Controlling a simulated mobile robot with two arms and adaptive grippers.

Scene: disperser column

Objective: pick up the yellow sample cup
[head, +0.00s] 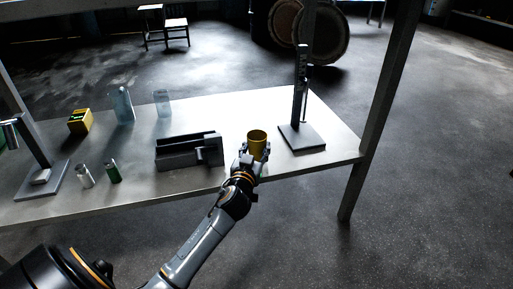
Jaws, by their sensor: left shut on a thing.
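The yellow sample cup (257,140) is upright near the front right part of the table, with its open rim showing. My left gripper (253,154) is shut on the yellow cup from the near side. The gripper hides the lower part of the cup, so I cannot tell whether it touches the table. My right gripper does not show.
A grey rack-like device (188,152) stands left of the cup. A black column on a flat base (302,138) stands close on the right. Small vials (113,172), clear bottles (122,104) and a yellow box (80,122) are further left. A frame post (372,130) rises at the right table edge.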

